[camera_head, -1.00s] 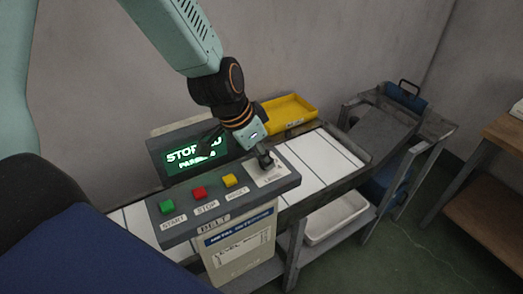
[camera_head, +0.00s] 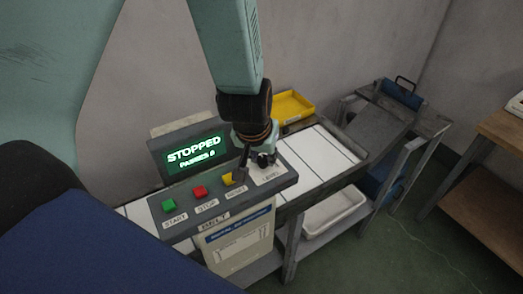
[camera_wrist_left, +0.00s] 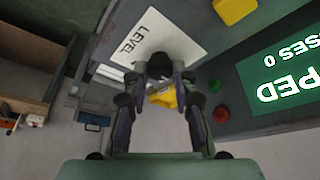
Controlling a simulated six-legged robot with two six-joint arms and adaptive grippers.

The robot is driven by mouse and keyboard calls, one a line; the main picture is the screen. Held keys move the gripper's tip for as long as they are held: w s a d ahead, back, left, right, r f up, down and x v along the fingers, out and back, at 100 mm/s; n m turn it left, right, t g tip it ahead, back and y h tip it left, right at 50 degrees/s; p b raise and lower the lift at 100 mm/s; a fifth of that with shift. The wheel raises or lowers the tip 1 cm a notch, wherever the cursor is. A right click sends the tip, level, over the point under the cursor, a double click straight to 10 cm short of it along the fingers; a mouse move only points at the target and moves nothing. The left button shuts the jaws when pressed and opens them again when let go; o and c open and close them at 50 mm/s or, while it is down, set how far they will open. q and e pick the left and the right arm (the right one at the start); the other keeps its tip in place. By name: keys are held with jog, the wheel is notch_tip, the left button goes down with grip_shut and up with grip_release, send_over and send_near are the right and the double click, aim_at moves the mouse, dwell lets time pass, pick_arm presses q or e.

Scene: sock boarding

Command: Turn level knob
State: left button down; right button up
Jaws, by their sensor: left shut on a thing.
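The dark level knob (camera_wrist_left: 172,64) sits on a white plate marked LEVEL (camera_wrist_left: 152,38) at the right end of the grey control panel (camera_head: 222,202). My left gripper (camera_head: 257,163) reaches down to it from above. In the left wrist view its two fingers (camera_wrist_left: 160,75) are closed in on the knob, shut on it. The knob is mostly hidden by the fingers in the head view. My right gripper is in neither view.
Green START (camera_head: 169,204), red STOP (camera_head: 200,192) and yellow RESET (camera_head: 228,179) buttons line the panel left of the knob. The display (camera_head: 196,152) reads STOPPED, PASSES 0. A yellow tray (camera_head: 292,105) stands behind the white slatted belt (camera_head: 318,158).

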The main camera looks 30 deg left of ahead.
pick_arm(q)
jog(key=shift+n, duration=0.4)
jog(key=c, duration=1.1)
grip_release()
